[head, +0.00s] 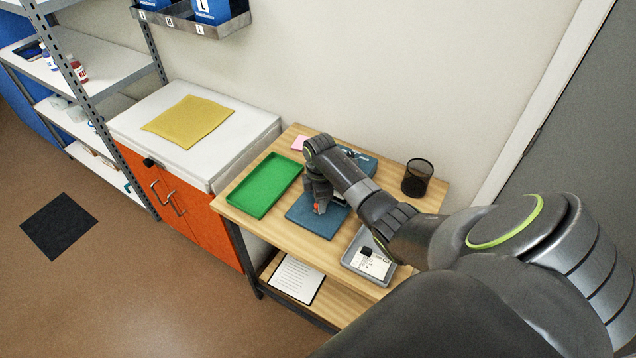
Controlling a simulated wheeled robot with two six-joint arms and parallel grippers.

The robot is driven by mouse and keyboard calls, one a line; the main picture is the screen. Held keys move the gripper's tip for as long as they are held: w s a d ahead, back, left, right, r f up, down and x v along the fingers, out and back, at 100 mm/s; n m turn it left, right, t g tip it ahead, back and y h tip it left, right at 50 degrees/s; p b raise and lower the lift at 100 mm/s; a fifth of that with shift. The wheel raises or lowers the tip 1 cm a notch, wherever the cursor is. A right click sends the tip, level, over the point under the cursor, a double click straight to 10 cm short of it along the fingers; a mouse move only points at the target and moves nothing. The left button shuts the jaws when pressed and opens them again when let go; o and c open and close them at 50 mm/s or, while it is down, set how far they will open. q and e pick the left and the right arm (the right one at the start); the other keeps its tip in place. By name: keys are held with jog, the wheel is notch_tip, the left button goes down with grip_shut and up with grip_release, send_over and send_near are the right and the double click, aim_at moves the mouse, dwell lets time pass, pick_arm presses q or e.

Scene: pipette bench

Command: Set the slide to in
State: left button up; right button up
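My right gripper (319,206) points down over a flat blue mat or plate (306,221) on the wooden bench (262,226). A small red-orange bit shows at its fingertips; I cannot tell whether it is part of the gripper or a thing there. Whether the fingers are open or shut is too small to tell. Behind my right wrist is a blue-grey flat object (366,163) with small dark and light parts on top, partly hidden by my arm. I cannot make out the slide for certain. My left gripper is not in view.
A green tray (265,186) lies left of the mat, with a pink pad (299,143) behind. A black mesh cup (417,177) stands at the back right. A grey tray (350,263) holding a white card lies at the front right, partly under my arm.

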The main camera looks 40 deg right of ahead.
jog(key=shift+o, duration=0.2)
jog(key=shift+a, duration=0.1)
notch_tip(320, 180, up, 17)
jog(key=shift+r+p, duration=0.2)
jog(key=shift+p, duration=0.2)
jog(key=shift+f, duration=0.1)
dwell(0.6)
